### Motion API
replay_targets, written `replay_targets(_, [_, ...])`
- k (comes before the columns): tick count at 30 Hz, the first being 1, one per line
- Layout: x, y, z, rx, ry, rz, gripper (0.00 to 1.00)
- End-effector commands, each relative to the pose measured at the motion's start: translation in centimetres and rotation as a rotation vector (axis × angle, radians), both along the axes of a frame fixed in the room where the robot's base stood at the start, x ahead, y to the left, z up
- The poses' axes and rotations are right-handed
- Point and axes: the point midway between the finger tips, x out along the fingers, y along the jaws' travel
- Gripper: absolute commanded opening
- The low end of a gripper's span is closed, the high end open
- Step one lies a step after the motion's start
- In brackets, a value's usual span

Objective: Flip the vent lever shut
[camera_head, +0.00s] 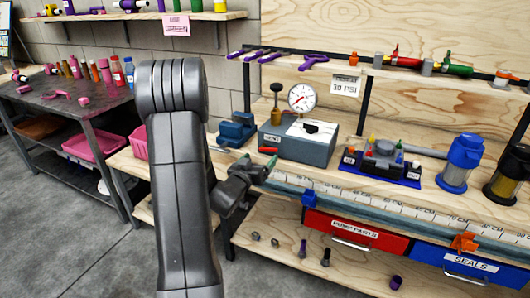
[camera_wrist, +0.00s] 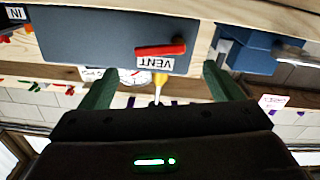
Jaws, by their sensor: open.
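The vent lever (camera_head: 268,150) is a short red bar on the front face of a blue-grey box (camera_head: 300,150) on the workbench. In the wrist view the red lever (camera_wrist: 160,49) lies nearly sideways along the box face, beside a white VENT label (camera_wrist: 155,63). My gripper (camera_head: 258,164) is in front of the box's lower left, close to the lever. In the wrist view its two green fingers are wide apart with nothing gripped, and the gap (camera_wrist: 160,76) lines up with the lever. The fingers do not visibly touch the lever.
A round gauge (camera_head: 302,97) stands above the box. A blue vise-like tool (camera_head: 236,130) is at its left. A blue tray of parts (camera_head: 380,160) and a blue-topped canister (camera_head: 460,162) are at the right. A ruled rail (camera_head: 400,213) runs along the bench front.

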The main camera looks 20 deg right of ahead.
Motion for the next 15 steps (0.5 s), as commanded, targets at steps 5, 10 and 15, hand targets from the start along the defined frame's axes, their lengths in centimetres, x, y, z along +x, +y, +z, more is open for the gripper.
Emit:
replay_targets(5, [2.1, -2.6, 0.0, 0.0, 0.0, -0.002, 0.85])
replay_targets(10, [3.2, -3.8, 0.0, 0.001, 0.0, 0.0, 0.85])
replay_targets(15, [3.6, -4.2, 0.0, 0.0, 0.0, 0.001, 0.85])
